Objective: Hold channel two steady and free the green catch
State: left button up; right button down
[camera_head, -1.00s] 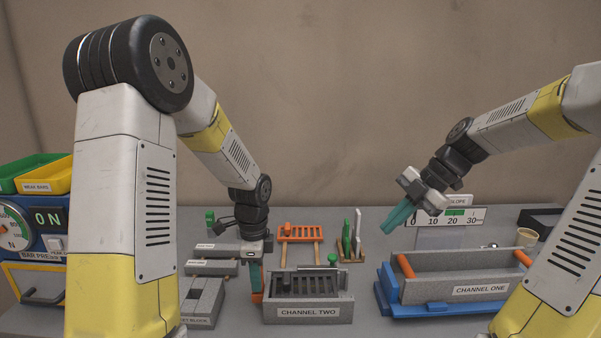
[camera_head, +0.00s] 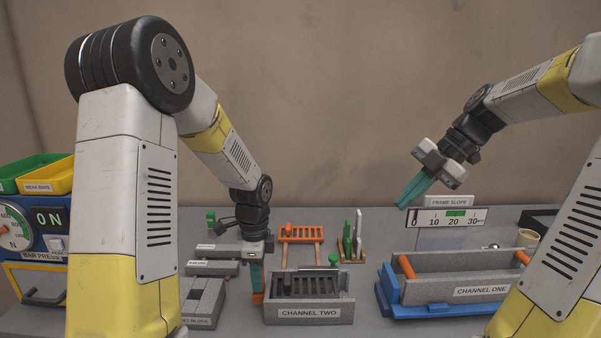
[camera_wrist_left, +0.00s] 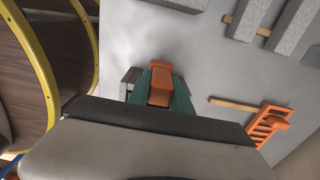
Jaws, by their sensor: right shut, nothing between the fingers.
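Channel two (camera_head: 310,312) is a grey labelled trough with dark crossbars, on the table in the middle of the head view. A green knob (camera_head: 333,259), which looks like the green catch, stands at its back right. My left gripper (camera_head: 257,285) points down at channel two's left end. In the left wrist view its teal fingers lie on both sides of an orange handle (camera_wrist_left: 160,85), shut on it. The orange also shows low at that end in the head view (camera_head: 257,298). My right gripper (camera_head: 408,198) is shut and empty, in the air behind channel one.
Channel one (camera_head: 455,273), with orange end bars on a blue base, stands at the right. An orange rack (camera_head: 301,233) and a small stand with green and white sticks (camera_head: 351,240) are behind channel two. Grey blocks (camera_head: 203,300) lie to its left.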

pick_arm(q)
jog(key=shift+o, duration=0.4)
jog(key=shift+r, duration=0.15)
jog(key=shift+r, duration=0.45)
jog(key=o, duration=0.6)
jog(key=shift+c, duration=0.2)
jog(key=shift+r, duration=0.1)
notch_tip(320, 180, up, 12)
notch_tip(320, 180, up, 6)
jog(key=shift+f, duration=0.1)
dwell(0.5)
